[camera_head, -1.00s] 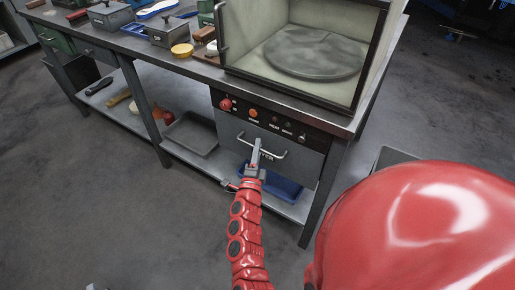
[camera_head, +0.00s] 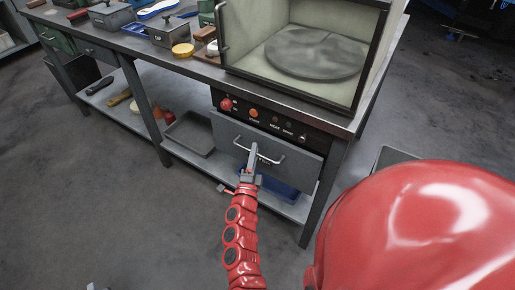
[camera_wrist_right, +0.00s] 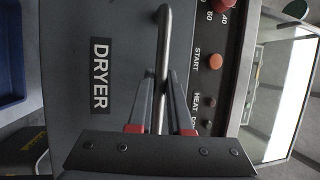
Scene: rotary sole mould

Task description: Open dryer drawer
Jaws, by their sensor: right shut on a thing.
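The grey dryer drawer (camera_head: 220,132) sits under the control panel at the right end of the bench. Its front stands a little out from the panel. A metal bar handle (camera_head: 274,160) crosses its front; in the right wrist view the handle (camera_wrist_right: 164,40) runs beside the DRYER label (camera_wrist_right: 100,75). My right gripper (camera_head: 252,158) is shut on the handle, and in the right wrist view its fingers (camera_wrist_right: 161,100) lie on both sides of the bar. The inside of the drawer is not visible.
The control panel (camera_head: 265,118) has a red knob and an orange button. A blue tray (camera_head: 280,188) and a grey tray (camera_head: 190,133) lie on the lower shelf. The floor in front is clear.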

